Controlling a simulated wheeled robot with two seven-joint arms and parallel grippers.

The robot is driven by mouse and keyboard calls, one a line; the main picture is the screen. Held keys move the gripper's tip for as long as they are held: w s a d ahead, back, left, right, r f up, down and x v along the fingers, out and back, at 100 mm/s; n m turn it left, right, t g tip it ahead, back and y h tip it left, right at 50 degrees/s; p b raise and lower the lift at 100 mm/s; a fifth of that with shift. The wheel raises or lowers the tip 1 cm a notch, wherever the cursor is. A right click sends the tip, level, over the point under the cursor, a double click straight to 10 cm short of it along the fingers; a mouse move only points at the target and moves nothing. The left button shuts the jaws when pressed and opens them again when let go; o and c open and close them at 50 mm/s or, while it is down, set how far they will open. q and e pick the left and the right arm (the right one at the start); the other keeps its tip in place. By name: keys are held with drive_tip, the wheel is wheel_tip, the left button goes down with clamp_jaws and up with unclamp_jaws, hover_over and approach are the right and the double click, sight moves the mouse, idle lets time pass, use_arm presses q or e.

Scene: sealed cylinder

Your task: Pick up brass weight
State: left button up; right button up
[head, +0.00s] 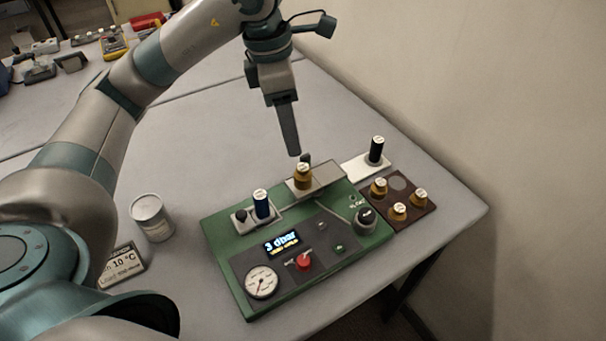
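A brass weight (303,179) with a white label on top stands on a metal plate at the back of the green instrument panel (225,240). Three more brass weights, (379,188), (398,212) and (419,197), stand on a brown tray (425,216) to the right, which also has a bare grey round spot. My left gripper (294,152) points down just above and behind the weight on the panel, apparently apart from it. Its fingers show edge-on, so their opening is hidden. My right gripper is out of view.
A blue cylinder (261,204) and a black cylinder (376,150) stand upright near the weights. The panel carries a gauge (261,283), a lit display reading 3 dbar, a red knob (303,261) and a black knob. A white can (151,218) stands left. A wall bounds the right.

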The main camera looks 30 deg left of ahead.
sight(302, 166)
use_arm(q)
drive_tip(key=shift+w+d+f+p, duration=0.15)
drive_tip(key=shift+f+p, duration=0.15)
drive_tip(key=shift+f, duration=0.85)
drive_tip(key=shift+w+d+f+p, duration=0.15)
drive_tip(key=shift+f+p, duration=0.15)
drive_tip(key=shift+f, duration=0.9)
drive_tip(key=shift+w+d+f+p, duration=0.15)
drive_tip(key=shift+f+p, duration=0.15)
drive_tip(key=shift+f, duration=0.85)
drive_tip(key=shift+s, duration=0.1)
drive_tip(key=shift+d+f+p, duration=0.1)
drive_tip(key=shift+f+p, duration=0.25)
drive_tip(key=shift+p, duration=0.1)
drive_tip(key=f, duration=0.1)
drive_tip(key=f+p, duration=0.1)
drive_tip(key=w+f+p, duration=0.1)
drive_tip(key=shift+d+f, duration=0.3)
drive_tip(key=shift+f, duration=0.05)
drive_tip(key=shift+w+f, duration=0.1)
drive_tip(key=shift+f, duration=0.25)
clamp_jaws()
